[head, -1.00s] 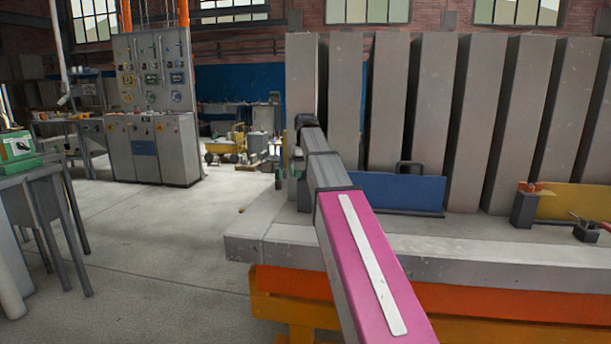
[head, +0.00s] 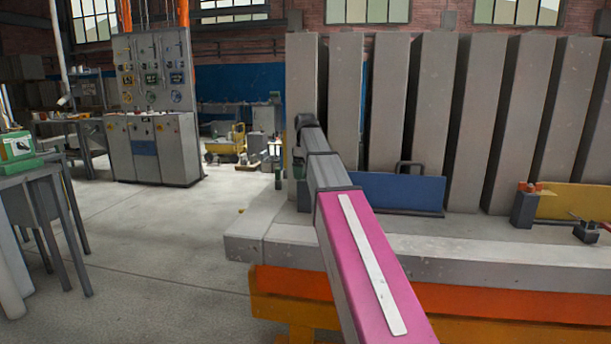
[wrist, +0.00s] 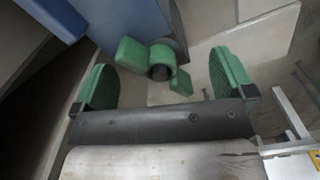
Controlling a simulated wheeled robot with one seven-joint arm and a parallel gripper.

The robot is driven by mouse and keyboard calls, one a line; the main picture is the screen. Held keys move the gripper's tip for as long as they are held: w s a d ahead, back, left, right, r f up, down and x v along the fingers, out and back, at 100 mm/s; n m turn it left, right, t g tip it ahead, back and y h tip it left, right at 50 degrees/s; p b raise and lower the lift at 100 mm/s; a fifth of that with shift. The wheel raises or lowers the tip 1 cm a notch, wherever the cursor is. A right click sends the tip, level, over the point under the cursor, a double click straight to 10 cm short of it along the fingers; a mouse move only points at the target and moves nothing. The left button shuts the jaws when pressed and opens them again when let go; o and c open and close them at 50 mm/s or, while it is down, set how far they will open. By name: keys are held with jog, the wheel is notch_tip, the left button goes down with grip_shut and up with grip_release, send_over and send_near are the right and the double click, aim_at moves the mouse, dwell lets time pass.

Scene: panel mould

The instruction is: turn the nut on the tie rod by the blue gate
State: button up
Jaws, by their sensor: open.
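The blue gate (head: 400,193) stands on the grey bed in the head view; its blue surface (wrist: 58,18) also fills the upper left of the wrist view. In the wrist view, the green winged nut (wrist: 162,58) sits on the dark tie rod (wrist: 178,32), its wings pointing to different sides. My gripper (wrist: 161,76) is open, with a green-padded finger on each side of the nut and gaps between. Neither finger visibly touches it. In the head view my arm largely hides the gripper and the nut.
Tall grey panels (head: 390,100) stand in a row behind the gate. A yellow gate (head: 575,198) and dark blocks (head: 523,208) are to the right on the bed (head: 480,246). The floor (head: 150,235) left of the bed is clear, up to a grey table (head: 45,175).

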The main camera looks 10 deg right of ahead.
jog(key=n, duration=0.5)
jog(key=shift+n, duration=0.4)
jog(key=n, duration=0.5)
notch_tip(320, 180, up, 10)
jog(key=s+d+n+t+y, duration=0.1)
jog(key=s+n+t, duration=0.3)
jog(key=n, duration=1.4)
jog(key=s+d, duration=0.1)
jog(key=s, duration=0.2)
jog(key=shift+s+f+n, duration=0.2)
jog(key=shift+s+n, duration=0.15)
jog(key=shift+n, duration=0.05)
dwell(2.3)
